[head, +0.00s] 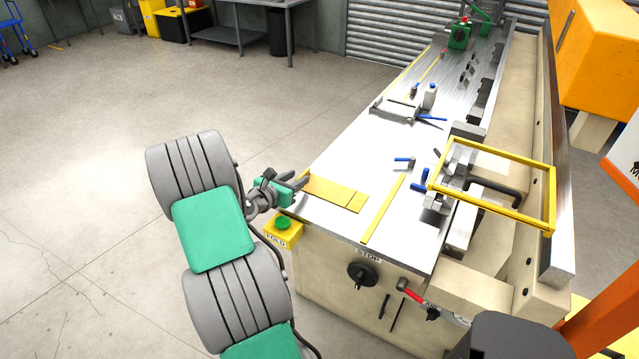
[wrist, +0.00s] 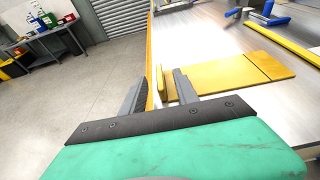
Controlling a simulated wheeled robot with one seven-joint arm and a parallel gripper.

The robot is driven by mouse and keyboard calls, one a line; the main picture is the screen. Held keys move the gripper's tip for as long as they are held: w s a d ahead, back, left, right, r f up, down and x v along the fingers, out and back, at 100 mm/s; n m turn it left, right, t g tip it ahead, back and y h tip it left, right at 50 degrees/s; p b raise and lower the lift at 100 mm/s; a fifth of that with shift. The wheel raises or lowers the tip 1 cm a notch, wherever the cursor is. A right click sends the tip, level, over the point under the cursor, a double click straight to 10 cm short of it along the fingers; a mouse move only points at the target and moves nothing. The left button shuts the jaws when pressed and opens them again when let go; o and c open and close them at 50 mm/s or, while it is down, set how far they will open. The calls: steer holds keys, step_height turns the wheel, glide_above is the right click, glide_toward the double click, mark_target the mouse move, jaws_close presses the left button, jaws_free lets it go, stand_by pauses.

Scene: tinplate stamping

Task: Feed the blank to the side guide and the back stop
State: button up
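The blank (head: 335,191) is a flat gold-yellow sheet lying on the near left part of the machine's metal table, with a line across it near its right end. In the wrist view the blank (wrist: 232,74) has a raised lip at its near left end. My gripper (head: 303,181) is at that left end, by the table edge. In the wrist view my gripper (wrist: 160,84) has its fingers apart, with the lip showing in the gap; contact is not clear. A long yellow bar (head: 383,210), perhaps the side guide, lies right of the blank, apart from it. I cannot clearly identify the back stop.
A yellow guard frame (head: 495,150) stands over the table's right side. A yellow box with a green button (head: 283,224) is below my gripper. Bare table lies between blank and bar.

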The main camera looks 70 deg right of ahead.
steer(key=shift+x, duration=1.05)
steer(key=shift+w+a, duration=0.1)
jaws_close()
